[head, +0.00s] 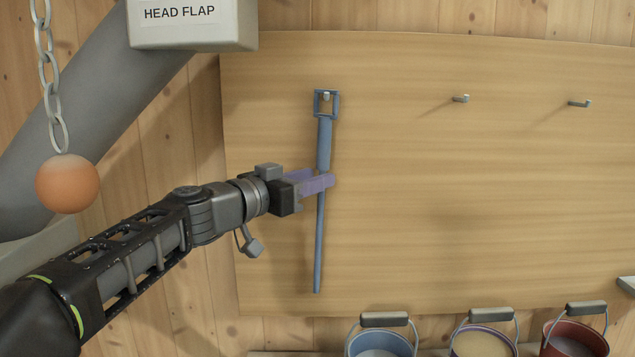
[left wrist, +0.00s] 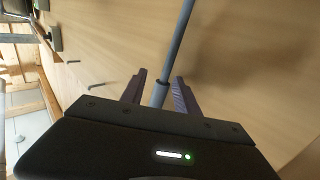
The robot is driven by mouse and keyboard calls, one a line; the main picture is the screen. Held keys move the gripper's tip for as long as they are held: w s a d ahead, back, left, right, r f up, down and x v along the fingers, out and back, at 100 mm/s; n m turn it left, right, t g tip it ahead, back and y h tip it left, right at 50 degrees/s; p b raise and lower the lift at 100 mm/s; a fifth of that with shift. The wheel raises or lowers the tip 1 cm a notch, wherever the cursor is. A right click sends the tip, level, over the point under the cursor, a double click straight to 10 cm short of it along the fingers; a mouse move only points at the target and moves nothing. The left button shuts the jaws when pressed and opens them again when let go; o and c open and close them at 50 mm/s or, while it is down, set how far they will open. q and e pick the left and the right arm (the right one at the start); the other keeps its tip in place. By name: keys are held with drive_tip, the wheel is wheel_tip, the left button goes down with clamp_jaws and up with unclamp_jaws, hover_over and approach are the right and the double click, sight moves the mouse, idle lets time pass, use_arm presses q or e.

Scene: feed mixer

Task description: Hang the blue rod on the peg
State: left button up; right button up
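The blue rod (head: 320,235) is upright in front of the wooden board, its square loop at the top. A pale peg tip (head: 325,97) shows inside the loop, near its upper bar. Whether the loop rests on the peg cannot be told. My left gripper (head: 325,181) has its purple fingers on either side of the rod, below its thicker upper part. In the left wrist view, the rod (left wrist: 181,42) passes between the spread fingers (left wrist: 160,82), with gaps showing, so the gripper looks open around it. My right gripper is not in view.
Two empty pegs, a middle one (head: 461,98) and a right one (head: 580,103), stick out of the board (head: 450,200). Several buckets (head: 483,340) stand along the bottom. An orange ball (head: 67,183) hangs on a chain at left, near a grey pipe (head: 95,120). The board's right side is clear.

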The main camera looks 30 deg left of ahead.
use_arm(q)
drive_tip(key=b+v, duration=0.2)
drive_tip(key=v, duration=0.4)
idle(0.4)
